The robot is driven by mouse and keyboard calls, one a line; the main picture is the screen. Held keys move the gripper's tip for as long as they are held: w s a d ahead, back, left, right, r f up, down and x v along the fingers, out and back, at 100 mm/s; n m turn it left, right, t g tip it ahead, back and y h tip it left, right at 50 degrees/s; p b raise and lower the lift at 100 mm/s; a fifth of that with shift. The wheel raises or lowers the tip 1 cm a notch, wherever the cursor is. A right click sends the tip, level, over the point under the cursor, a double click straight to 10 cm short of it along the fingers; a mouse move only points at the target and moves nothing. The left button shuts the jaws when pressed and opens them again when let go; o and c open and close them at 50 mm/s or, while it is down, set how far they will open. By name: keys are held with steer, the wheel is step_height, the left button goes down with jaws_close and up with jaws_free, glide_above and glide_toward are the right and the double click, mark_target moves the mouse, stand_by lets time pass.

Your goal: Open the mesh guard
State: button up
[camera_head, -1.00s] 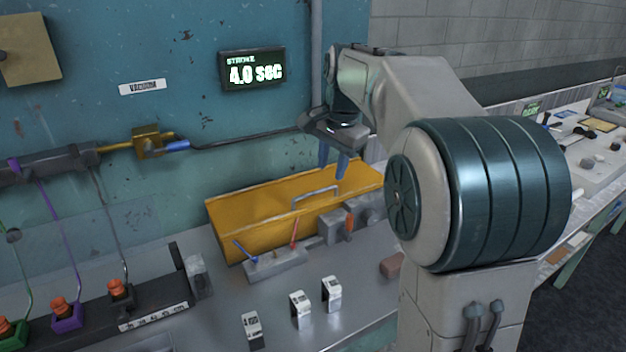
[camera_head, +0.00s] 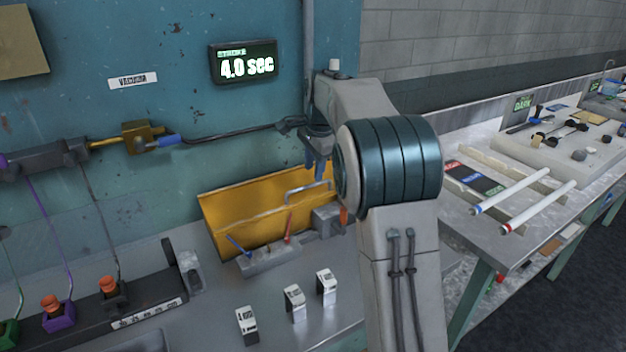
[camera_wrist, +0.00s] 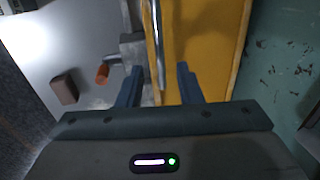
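The guard (camera_head: 237,214) is a yellow-orange hinged-looking panel with a grey bar handle (camera_head: 307,190), at the back of the bench against the teal wall. No mesh can be made out on it. It also fills the upper middle of the wrist view (camera_wrist: 205,45). My gripper (camera_head: 316,166) points down just above the handle, near the panel's right end. In the wrist view, my gripper's two blue fingers (camera_wrist: 159,84) are apart. The handle bar (camera_wrist: 157,45) shows between them in the picture; I cannot tell whether the fingertips reach down around it.
A small block with blue and red levers (camera_head: 268,261) stands before the guard. A grey block with an orange knob (camera_head: 328,220) is close by its right end. Several labelled white blocks (camera_head: 294,302) stand on the bench. A display (camera_head: 244,63) hangs above.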

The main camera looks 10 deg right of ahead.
mark_target(312, 185)
steer(key=shift+w+a+f, duration=0.1)
steer(key=shift+w+f, duration=0.1)
steer(key=shift+f, duration=0.85)
steer(key=shift+w+a+f, duration=0.1)
steer(key=shift+w+f, duration=0.1)
steer(key=shift+f, duration=0.85)
jaws_close()
steer(key=shift+r, duration=0.2)
